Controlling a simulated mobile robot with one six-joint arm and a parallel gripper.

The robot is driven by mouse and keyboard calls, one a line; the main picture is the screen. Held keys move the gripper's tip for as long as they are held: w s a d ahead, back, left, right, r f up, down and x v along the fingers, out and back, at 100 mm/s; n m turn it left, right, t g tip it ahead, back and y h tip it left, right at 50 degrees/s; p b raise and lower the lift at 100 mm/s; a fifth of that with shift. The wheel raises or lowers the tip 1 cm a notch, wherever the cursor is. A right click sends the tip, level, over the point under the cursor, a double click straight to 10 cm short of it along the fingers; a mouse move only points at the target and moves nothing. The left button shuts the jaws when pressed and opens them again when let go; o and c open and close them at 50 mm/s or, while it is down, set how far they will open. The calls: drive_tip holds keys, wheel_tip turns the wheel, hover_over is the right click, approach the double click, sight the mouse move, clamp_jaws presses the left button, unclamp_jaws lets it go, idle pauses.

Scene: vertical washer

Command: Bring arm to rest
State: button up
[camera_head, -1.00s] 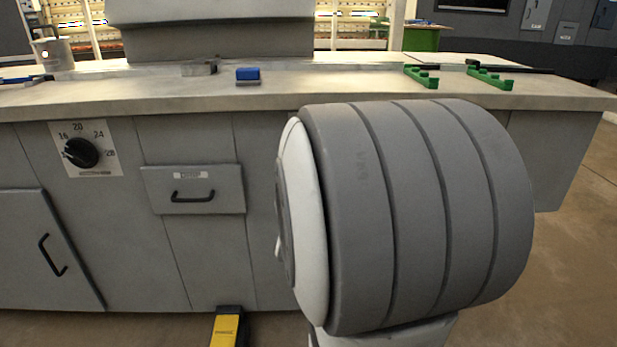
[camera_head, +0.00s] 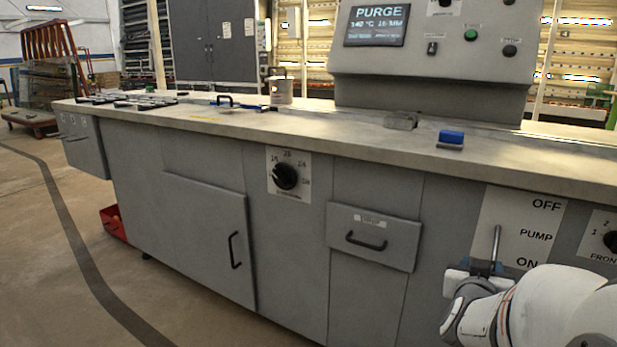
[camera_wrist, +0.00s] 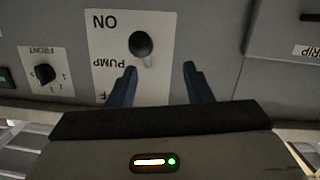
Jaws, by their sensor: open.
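My gripper (camera_head: 482,268) is at the lower right of the head view, in front of the PUMP panel (camera_head: 517,206). In the wrist view my gripper (camera_wrist: 160,68) has its two dark blue fingers spread apart, with nothing held between them. The PUMP panel (camera_wrist: 104,43) appears upside down there, beyond the fingers. A round dark pump lever end (camera_wrist: 141,44) shows between and beyond the fingertips. In the head view the grey pump lever (camera_head: 497,242) rises just behind the gripper. Its base is hidden, and I cannot tell whether the fingers touch it.
The washer's counter (camera_head: 300,125) runs across the view. A blue block (camera_head: 451,138) and a grey block (camera_head: 401,121) lie on it. A dial (camera_head: 286,176), a handled drawer (camera_head: 372,237) and a cabinet door (camera_head: 205,235) face the floor. Open floor (camera_head: 60,270) lies left.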

drive_tip(key=s+a+r+n+g+y+p, duration=0.1)
drive_tip(key=a+r+n+g+y+p, duration=0.2)
drive_tip(key=a+r+y+p, duration=0.95)
drive_tip(key=s+a+r+n+g+h+p, duration=0.1)
drive_tip(key=s+a+r+g+p, duration=0.2)
drive_tip(key=s+a+r+p, duration=0.2)
drive_tip(key=s+a+r+n+g+h+p, duration=0.1)
drive_tip(key=s+a+r+g+p, duration=0.3)
drive_tip(key=p, duration=1.4)
drive_tip(key=s+r, duration=0.4)
drive_tip(key=r, duration=0.4)
drive_tip(key=shift+s+a+r+n+h+p, duration=0.3)
drive_tip(key=shift+s+a+r+h, duration=0.05)
drive_tip(key=shift+s, duration=0.05)
